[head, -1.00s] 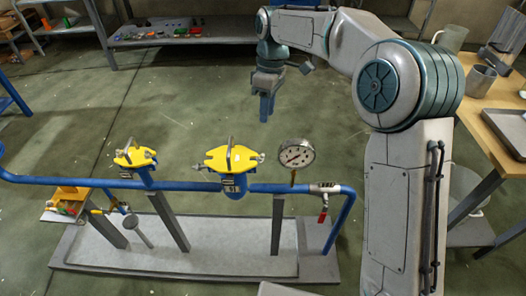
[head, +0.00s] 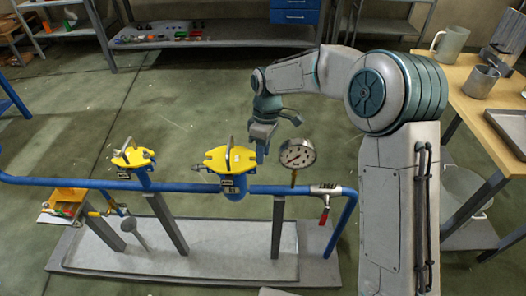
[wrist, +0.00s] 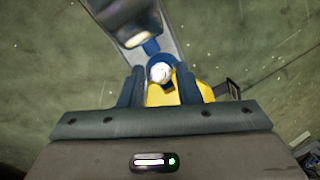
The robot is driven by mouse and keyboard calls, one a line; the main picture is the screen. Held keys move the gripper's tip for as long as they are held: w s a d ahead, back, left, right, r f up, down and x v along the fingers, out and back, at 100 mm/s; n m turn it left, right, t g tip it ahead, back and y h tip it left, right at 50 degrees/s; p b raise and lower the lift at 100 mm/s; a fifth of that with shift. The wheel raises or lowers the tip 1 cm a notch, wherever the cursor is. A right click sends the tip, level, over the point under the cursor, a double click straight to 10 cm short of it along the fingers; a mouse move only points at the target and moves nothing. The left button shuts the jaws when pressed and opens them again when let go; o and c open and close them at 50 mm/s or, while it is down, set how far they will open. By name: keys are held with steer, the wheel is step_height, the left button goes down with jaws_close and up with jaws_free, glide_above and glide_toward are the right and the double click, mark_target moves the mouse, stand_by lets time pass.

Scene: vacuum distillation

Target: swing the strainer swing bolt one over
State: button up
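The nearer strainer has a yellow lid (head: 230,158) with an upright handle and sits on the blue pipe. A swing bolt (head: 197,168) shows at the left side of this lid. The right side, where a second bolt showed before, is now largely behind my gripper (head: 262,148). My gripper points down there, between lid and gauge. In the wrist view its two fingers (wrist: 160,88) are apart. A small pale round thing (wrist: 160,72), perhaps a bolt end, shows between them, with the yellow lid (wrist: 183,85) beyond. I cannot tell whether the fingers touch anything.
A pressure gauge (head: 296,153) stands close to the right of my gripper. A second yellow-lidded strainer (head: 133,158) is farther left on the blue pipe (head: 90,183). A red-handled valve (head: 324,214) is at the right. A wooden table (head: 478,107) stands at the right.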

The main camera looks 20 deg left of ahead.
mark_target(249, 158)
jaws_close()
steer(key=shift+s+a+r+h+p, duration=0.25)
steer(key=shift+a+h+p, duration=0.3)
steer(key=shift+p, duration=0.4)
steer(key=shift+s+a+r+t+h+p, duration=0.15)
steer(key=shift+a+t+h+p, duration=0.35)
steer(key=shift+h+p, duration=0.6)
steer(key=shift+s+a+m+h+p, duration=0.1)
steer(key=shift+a+m+h+p, duration=0.2)
steer(key=shift+a+h+p, duration=0.8)
steer(key=shift+d+h, duration=0.2)
steer(key=shift+h, duration=0.05)
